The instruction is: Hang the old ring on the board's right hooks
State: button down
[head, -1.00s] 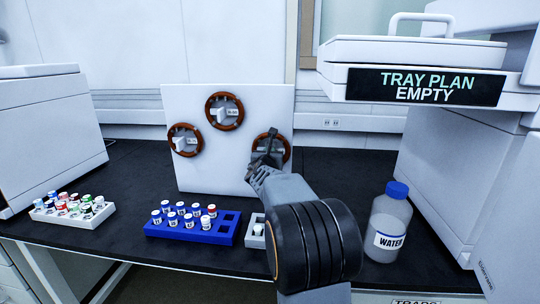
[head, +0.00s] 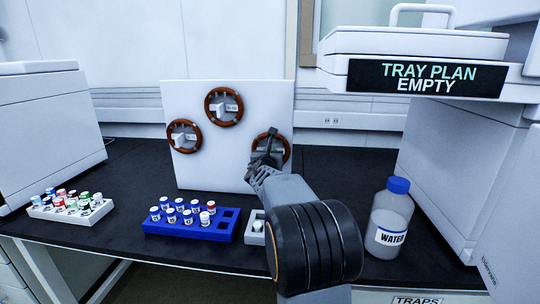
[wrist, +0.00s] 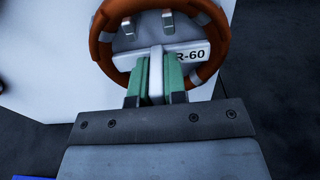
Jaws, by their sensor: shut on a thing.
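The white board (head: 232,165) stands upright on the bench. A brown-orange ring (head: 287,148) is in front of its right side; in the wrist view this ring (wrist: 102,52) has a pale crossbar marked "R-60". My gripper (wrist: 157,78) is shut on the white tab at the ring's middle; it also shows in the head view (head: 266,152). Two metal hooks (wrist: 168,22) show inside the ring's upper opening. I cannot tell whether the ring rests on them. Two similar rings hang at the board's top (head: 209,108) and left (head: 171,134).
A blue rack (head: 190,230) with capped vials stands before the board, beside a small grey holder (head: 250,238). A white vial rack (head: 70,213) is at left. A water bottle (head: 390,222) stands right of my arm, near a large white instrument (head: 445,165).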

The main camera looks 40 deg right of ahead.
jog(key=c, duration=1.1)
grip_release()
jog(key=b+v, duration=0.1)
jog(key=v, duration=0.9)
jog(key=shift+f+b, duration=0.2)
jog(key=shift+b, duration=0.15)
jog(key=p+v, duration=0.2)
jog(key=v, duration=1.2)
jog(key=shift+f+p, duration=0.25)
jog(key=shift+p, duration=0.15)
